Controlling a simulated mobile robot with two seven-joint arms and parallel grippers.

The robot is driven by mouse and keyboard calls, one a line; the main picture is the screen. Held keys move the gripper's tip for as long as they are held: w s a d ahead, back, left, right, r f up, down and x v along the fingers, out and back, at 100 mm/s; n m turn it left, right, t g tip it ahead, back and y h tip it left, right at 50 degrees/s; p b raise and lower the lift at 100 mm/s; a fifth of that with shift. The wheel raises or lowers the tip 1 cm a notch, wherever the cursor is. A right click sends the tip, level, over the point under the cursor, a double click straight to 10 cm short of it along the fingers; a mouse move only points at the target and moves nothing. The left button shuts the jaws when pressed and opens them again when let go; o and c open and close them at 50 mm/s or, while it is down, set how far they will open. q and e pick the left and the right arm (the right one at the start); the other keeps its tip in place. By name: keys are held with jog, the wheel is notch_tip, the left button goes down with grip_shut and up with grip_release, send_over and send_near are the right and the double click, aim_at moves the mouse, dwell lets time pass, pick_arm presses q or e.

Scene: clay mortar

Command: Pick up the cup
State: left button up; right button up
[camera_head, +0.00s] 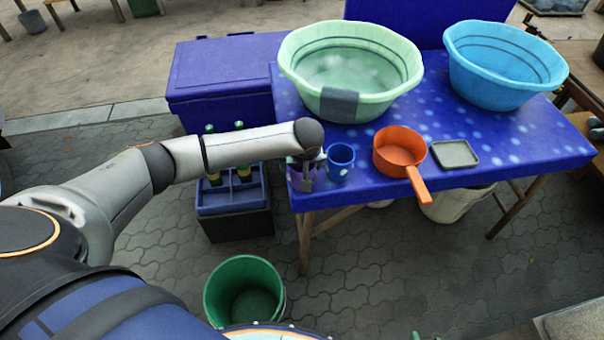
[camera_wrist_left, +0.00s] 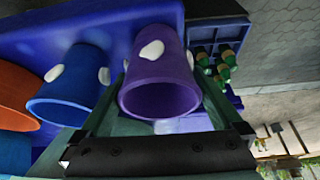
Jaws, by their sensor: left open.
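A purple cup (camera_head: 294,179) stands at the front left corner of the blue table (camera_head: 480,185), mostly hidden by my left gripper (camera_head: 306,172). In the left wrist view the purple cup (camera_wrist_left: 160,75) has white spots, and its open rim faces the camera. My left gripper (camera_wrist_left: 165,95) is open, with one finger on each side of this cup; I cannot tell whether they touch it. A blue cup (camera_head: 340,161) with white spots stands just right of it, and it also shows in the left wrist view (camera_wrist_left: 72,88).
An orange pot (camera_head: 385,149) with its handle toward the front edge and a grey square dish (camera_head: 455,154) stand right of the cups. A green basin (camera_head: 300,75) and a blue basin (camera_head: 505,65) stand behind. A bottle crate (camera_head: 232,197) and green bucket (camera_head: 244,290) stand on the ground.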

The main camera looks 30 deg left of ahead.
pick_arm(q)
jog(key=c, duration=1.1)
jog(key=shift+r, duration=0.15)
